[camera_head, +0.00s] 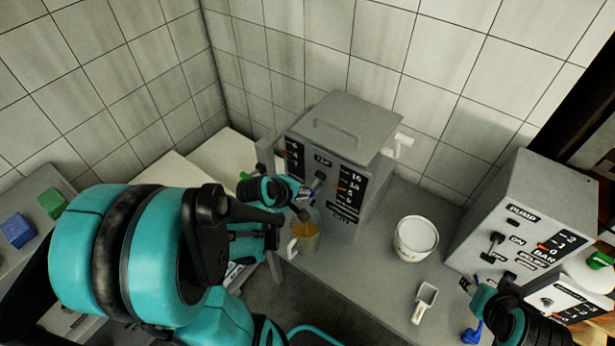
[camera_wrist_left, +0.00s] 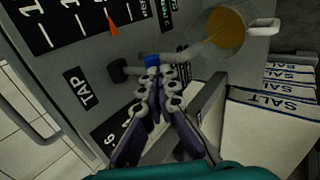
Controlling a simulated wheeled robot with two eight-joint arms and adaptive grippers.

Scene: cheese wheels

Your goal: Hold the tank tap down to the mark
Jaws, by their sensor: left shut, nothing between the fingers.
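The grey tank (camera_head: 325,172) stands against the wall, with a TAP label, number scales and a red-orange pointer on its front. In the left wrist view the front carries a black tap part (camera_wrist_left: 118,69), a small blue piece (camera_wrist_left: 152,60) and a grey spout (camera_wrist_left: 188,52). My left gripper (camera_wrist_left: 156,76) is shut and empty, its fingertips right by the blue piece; I cannot tell whether they touch. A clear jug (camera_head: 305,243) with amber liquid (camera_wrist_left: 224,30) stands below the tap. My right gripper (camera_head: 480,300) is at the lower right, its fingers unclear.
A white bowl (camera_head: 415,237) and a white scoop (camera_head: 424,302) lie right of the tank. A grey pump box (camera_head: 530,215) stands at the right. Salt packs (camera_wrist_left: 272,100) show in the left wrist view. Blue (camera_head: 17,230) and green (camera_head: 51,203) blocks are far left.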

